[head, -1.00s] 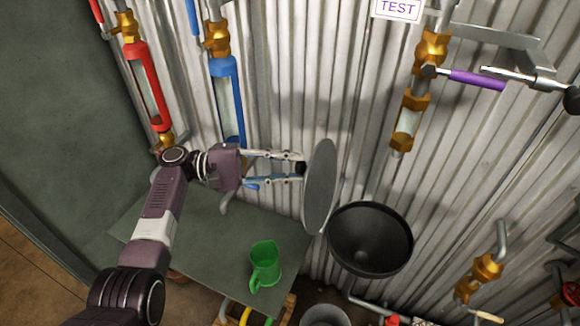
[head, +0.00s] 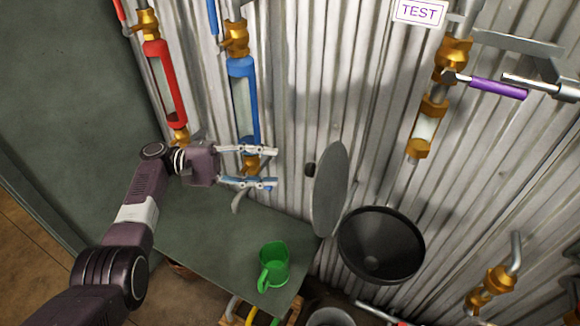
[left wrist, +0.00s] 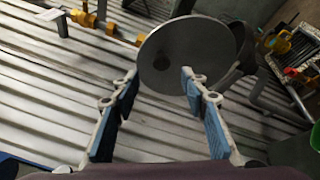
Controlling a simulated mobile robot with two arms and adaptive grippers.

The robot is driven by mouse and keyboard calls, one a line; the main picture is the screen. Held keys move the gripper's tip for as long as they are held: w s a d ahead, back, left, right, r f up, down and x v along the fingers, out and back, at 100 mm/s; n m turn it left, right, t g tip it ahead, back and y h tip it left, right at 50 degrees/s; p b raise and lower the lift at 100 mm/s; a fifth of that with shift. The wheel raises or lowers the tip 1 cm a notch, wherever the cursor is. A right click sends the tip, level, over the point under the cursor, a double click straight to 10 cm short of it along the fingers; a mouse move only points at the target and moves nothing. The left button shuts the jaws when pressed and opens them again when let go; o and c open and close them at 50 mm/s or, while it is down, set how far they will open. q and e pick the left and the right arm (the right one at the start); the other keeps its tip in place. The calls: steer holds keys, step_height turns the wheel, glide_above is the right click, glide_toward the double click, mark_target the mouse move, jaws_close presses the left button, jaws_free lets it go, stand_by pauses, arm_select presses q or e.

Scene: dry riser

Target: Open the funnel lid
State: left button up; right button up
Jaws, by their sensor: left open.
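The funnel lid (head: 331,188) is a grey disc standing upright on its hinge at the left rim of the black funnel (head: 380,245), whose mouth is uncovered. A small dark knob (head: 310,169) sticks out from the lid's left face. My left gripper (head: 275,168) is open and empty, to the left of the knob and apart from it. In the left wrist view the lid (left wrist: 188,55) lies beyond the open fingertips (left wrist: 158,75), with the funnel partly hidden behind it. My right gripper is not in view.
A green jug (head: 273,266) stands on the grey table (head: 200,235) below my left arm. Red (head: 164,85) and blue (head: 243,100) sight tubes run down the corrugated wall behind. A purple-handled valve (head: 497,88) is at the upper right.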

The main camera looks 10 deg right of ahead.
arm_select(q)
steer(key=shift+v, duration=1.6)
